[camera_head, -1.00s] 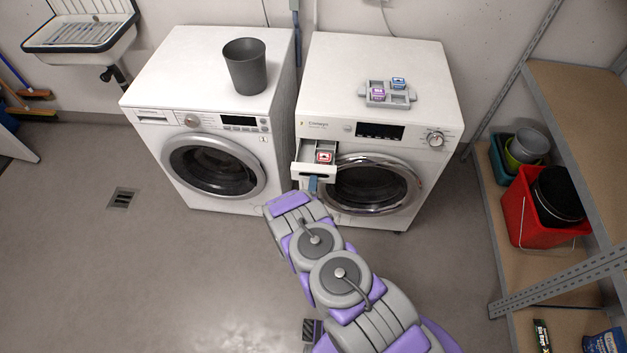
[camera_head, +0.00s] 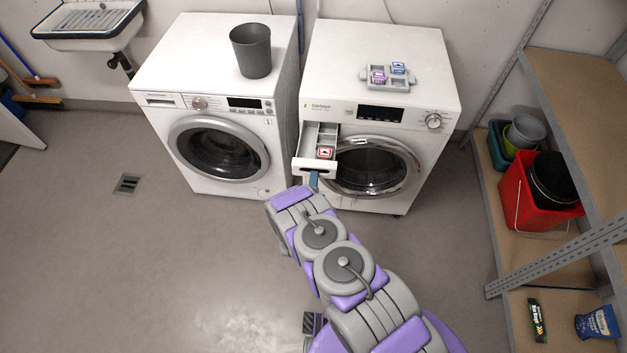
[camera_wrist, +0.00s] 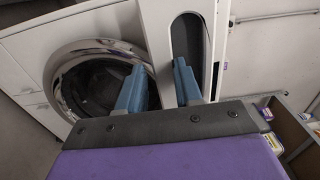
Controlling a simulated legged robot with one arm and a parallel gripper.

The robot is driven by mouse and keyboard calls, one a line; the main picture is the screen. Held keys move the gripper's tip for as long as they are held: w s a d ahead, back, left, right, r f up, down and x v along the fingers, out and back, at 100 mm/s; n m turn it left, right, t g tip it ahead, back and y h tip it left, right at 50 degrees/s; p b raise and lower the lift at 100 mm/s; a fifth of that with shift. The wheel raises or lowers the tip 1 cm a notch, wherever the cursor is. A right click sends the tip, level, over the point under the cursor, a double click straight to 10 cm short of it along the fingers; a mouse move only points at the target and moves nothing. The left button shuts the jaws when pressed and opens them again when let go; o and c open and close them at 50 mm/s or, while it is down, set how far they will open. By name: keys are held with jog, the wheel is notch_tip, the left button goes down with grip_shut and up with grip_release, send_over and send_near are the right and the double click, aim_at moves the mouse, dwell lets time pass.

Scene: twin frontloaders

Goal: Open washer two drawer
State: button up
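The right washer (camera_head: 385,66) has its detergent drawer (camera_head: 314,167) pulled out at its upper left. The compartments show, with a red-and-white label inside. The drawer front also shows in the wrist view (camera_wrist: 155,30), a white panel with a dark oval handle slot. My gripper (camera_head: 314,181) is at the lower part of this front. In the wrist view my gripper (camera_wrist: 160,82) has one blue finger in the slot and the other outside the panel's edge. Exact finger contact is partly hidden.
The left washer (camera_head: 220,100) stands beside it with a grey bin (camera_head: 251,50) on top. A small grey tray (camera_head: 402,84) lies on the right washer. The right washer's round door (camera_head: 370,168) is closed. Shelves (camera_head: 590,120) with a red bucket (camera_head: 530,200) stand at right.

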jog(key=o, duration=0.3)
jog(key=shift+s+a+p, duration=0.2)
jog(key=shift+s+p, duration=0.55)
jog(key=shift+s, duration=3.6)
jog(key=shift+s+a+p, duration=0.15)
jog(key=shift+s+p, duration=0.55)
jog(key=shift+s, duration=3.6)
jog(key=shift+w, duration=0.1)
